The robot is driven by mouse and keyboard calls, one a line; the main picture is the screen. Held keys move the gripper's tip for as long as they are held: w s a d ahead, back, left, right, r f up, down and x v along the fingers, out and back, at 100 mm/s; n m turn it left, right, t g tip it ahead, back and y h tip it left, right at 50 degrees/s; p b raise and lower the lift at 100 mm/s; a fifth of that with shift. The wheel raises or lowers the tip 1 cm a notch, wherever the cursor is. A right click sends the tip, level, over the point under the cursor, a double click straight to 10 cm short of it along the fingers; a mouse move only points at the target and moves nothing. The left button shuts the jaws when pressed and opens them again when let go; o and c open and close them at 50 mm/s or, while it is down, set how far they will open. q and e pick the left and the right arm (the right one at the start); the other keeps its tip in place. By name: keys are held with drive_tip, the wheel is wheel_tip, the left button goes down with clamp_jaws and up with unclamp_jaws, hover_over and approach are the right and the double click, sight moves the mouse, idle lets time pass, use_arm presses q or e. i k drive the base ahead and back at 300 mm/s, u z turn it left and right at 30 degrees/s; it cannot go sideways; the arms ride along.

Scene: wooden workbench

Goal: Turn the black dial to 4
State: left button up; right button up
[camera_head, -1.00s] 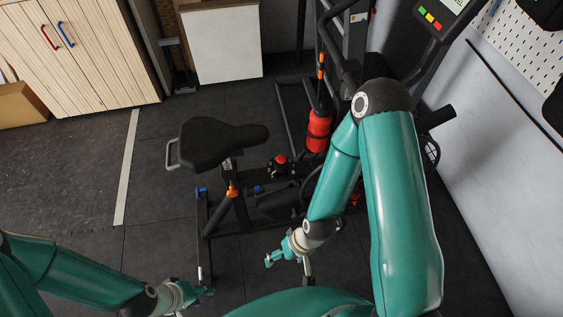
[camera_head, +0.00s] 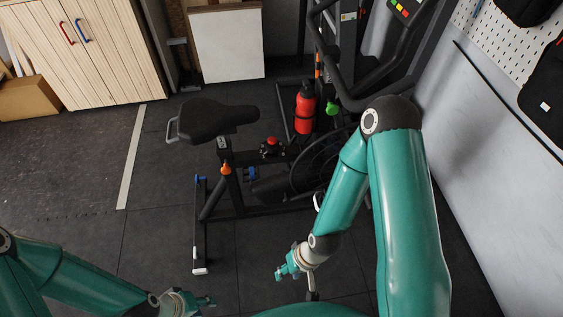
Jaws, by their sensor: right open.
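An exercise bike with a black saddle (camera_head: 212,119) stands ahead of me. I cannot pick out a black dial or any numbers on it. My left gripper (camera_head: 208,302) is at the bottom edge, left of the right one and apart from the bike. Its fingers are too small to tell open from shut. My right arm hides part of the bike.
A red bottle (camera_head: 305,108) and a green item (camera_head: 332,108) are on the bike. A wooden cabinet (camera_head: 95,50) and cardboard box (camera_head: 28,98) stand at the left. A white panel (camera_head: 226,45) stands behind. A wall (camera_head: 490,150) bounds the right. Floor left of the bike is clear.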

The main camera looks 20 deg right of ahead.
sight(270, 149)
drive_tip(key=u, duration=0.1)
drive_tip(key=k, duration=1.15)
drive_tip(key=u, duration=1.35)
drive_tip(key=i, duration=1.1)
drive_tip(key=z, duration=2)
drive_tip(key=i, duration=1)
drive_tip(key=u, duration=0.05)
